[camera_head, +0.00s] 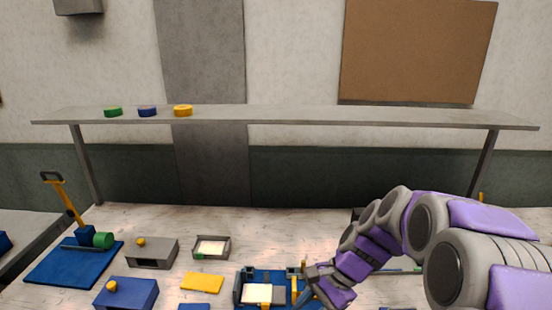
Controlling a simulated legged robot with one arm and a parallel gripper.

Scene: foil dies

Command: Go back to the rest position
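My gripper (310,284) is low in the picture, right of centre, at the end of my grey and purple arm that reaches in from the right. It is beside the right side of a blue fixture (263,274) that holds a cream plate (257,293) and a grey block. The gripper's fingers are small and overlap the fixture's yellow and blue parts. I cannot tell whether they are open or shut, or whether they touch the fixture. My arm hides part of the table to the right.
A raised shelf (310,115) spans the back, bearing green (113,112), blue (147,112) and yellow (183,111) discs. A hand press (85,235) stands on a blue mat (60,272) at left. A grey tray (211,248), a yellow plate (202,282) and knobbed blocks (152,254) lie between.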

